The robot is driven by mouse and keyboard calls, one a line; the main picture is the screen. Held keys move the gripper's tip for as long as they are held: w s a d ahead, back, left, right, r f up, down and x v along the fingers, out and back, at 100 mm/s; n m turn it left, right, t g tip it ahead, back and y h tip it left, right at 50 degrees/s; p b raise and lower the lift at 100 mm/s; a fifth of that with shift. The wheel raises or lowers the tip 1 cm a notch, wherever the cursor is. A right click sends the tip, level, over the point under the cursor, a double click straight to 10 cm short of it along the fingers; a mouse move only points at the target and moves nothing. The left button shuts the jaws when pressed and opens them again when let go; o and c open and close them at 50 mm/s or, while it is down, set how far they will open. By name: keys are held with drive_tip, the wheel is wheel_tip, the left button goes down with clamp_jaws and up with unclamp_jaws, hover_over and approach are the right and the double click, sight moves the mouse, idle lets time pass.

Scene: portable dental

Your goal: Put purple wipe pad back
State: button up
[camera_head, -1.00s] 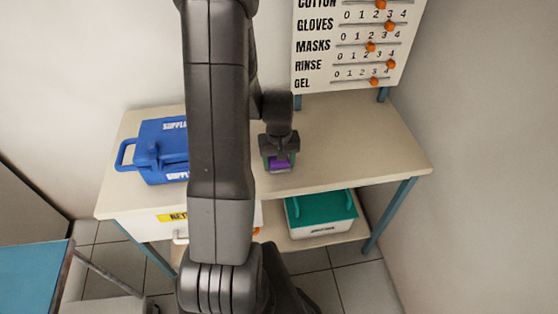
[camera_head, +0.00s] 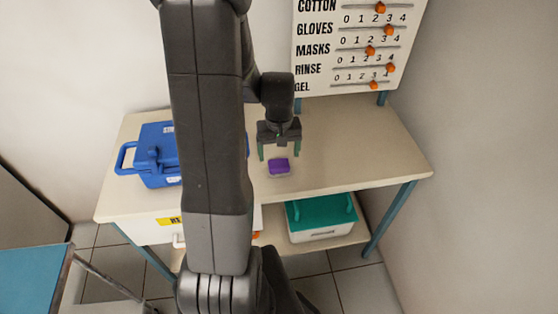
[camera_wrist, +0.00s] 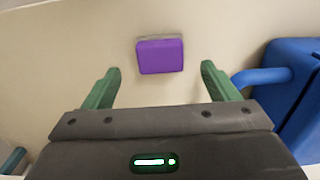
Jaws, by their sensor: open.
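The purple wipe pad (camera_head: 279,166) is a small purple block with a pale base. It lies on the tabletop near the front edge, right of the blue case. It also shows in the wrist view (camera_wrist: 160,56), ahead of the fingers. My gripper (camera_head: 279,151) is above the pad, with its green fingers spread and nothing between them. In the wrist view my gripper (camera_wrist: 160,80) shows its two fingers wide apart, with the pad beyond the gap between their tips.
A blue supply case (camera_head: 150,155) stands left on the table (camera_head: 345,150), partly behind my arm. A teal-lidded box (camera_head: 320,212) sits on the lower shelf. A board with orange sliders (camera_head: 350,45) stands behind. The tabletop's right side is clear.

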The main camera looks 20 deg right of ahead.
sight(279, 164)
wheel_tip(279, 164, up, 6)
drive_tip(key=shift+f, duration=0.1)
idle(0.4)
wheel_tip(279, 164, down, 12)
drive_tip(key=shift+f, duration=0.1)
drive_tip(key=shift+r, duration=0.7)
